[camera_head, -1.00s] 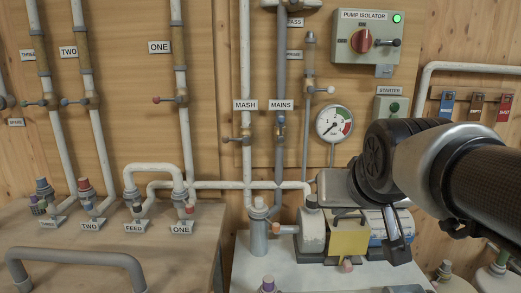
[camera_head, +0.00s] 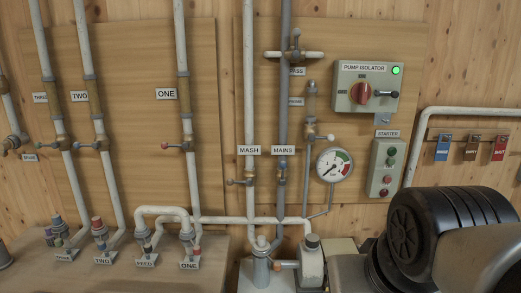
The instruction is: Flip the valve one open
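The label ONE (camera_head: 166,94) sits beside a vertical white pipe left of centre. Below it on that pipe is a grey valve (camera_head: 186,147) with a thin lever pointing left, across the pipe, ending in a red knob (camera_head: 165,147). A second label ONE (camera_head: 189,266) lies on the bench under another grey fitting (camera_head: 187,236) with a small red part. My arm fills the lower right, well away from both. My gripper is not in view, so its state is hidden.
Similar valves stand on pipes TWO (camera_head: 98,146) and THREE (camera_head: 62,144). MASH and MAINS pipes, a pressure gauge (camera_head: 335,165), pump isolator (camera_head: 367,87) and starter box (camera_head: 386,168) are to the right. The space before the ONE pipe looks clear.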

